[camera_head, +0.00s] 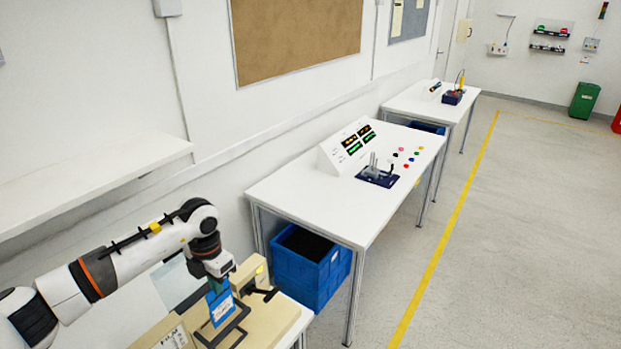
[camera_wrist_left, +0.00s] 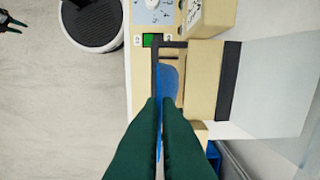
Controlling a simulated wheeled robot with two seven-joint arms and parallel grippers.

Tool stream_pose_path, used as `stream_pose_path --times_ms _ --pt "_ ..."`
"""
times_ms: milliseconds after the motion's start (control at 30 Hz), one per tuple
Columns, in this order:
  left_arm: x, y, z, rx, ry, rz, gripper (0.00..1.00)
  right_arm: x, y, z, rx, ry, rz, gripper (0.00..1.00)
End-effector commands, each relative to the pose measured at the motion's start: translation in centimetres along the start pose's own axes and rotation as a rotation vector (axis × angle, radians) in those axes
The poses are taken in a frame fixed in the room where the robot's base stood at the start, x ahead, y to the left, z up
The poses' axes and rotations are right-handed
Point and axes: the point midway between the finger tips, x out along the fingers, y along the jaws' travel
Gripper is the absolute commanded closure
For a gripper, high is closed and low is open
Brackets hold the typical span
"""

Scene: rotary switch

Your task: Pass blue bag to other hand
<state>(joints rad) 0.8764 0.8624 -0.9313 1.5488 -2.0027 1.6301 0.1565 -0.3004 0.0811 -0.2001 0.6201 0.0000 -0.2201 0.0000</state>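The blue bag (camera_head: 221,308), with a white label, hangs upright just below my left gripper (camera_head: 217,285) in the head view. It is over the beige device on the near table, by a black frame (camera_head: 226,328). In the left wrist view, the two green fingers of my left gripper (camera_wrist_left: 163,100) are close together. The blue bag (camera_wrist_left: 169,80) shows just beyond their tips, and a thin blue strip shows between them, so they look shut on it. Whether the bag touches the device is unclear.
A white table (camera_head: 290,205) with a control panel stands to the right. A blue crate (camera_head: 325,275) is beneath it. A wall shelf (camera_head: 95,180) is at the left. Open floor (camera_head: 500,250) lies to the right.

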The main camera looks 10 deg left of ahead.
Motion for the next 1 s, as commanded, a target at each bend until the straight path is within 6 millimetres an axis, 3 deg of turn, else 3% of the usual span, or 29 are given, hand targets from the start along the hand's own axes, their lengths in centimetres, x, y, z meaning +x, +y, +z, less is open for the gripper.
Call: stream_pose_path --times_ms 133,267,567,1000 --pt "0.3 0.8 0.0 0.093 0.004 0.001 1.0 0.7 0.0 -0.1 0.0 0.0 0.0 0.64" --pt "0.8 2.5 0.1 0.323 0.009 0.001 1.0 1.9 0.1 -0.2 0.0 0.0 0.0 0.64" --pt "2.2 8.1 1.6 1.102 0.019 -0.004 1.0 5.5 0.2 -0.5 0.001 0.0 0.002 0.64" --pt "4.7 15.7 6.5 2.32 0.01 -0.009 1.0 10.6 0.3 -0.9 0.001 -0.001 0.002 0.64"
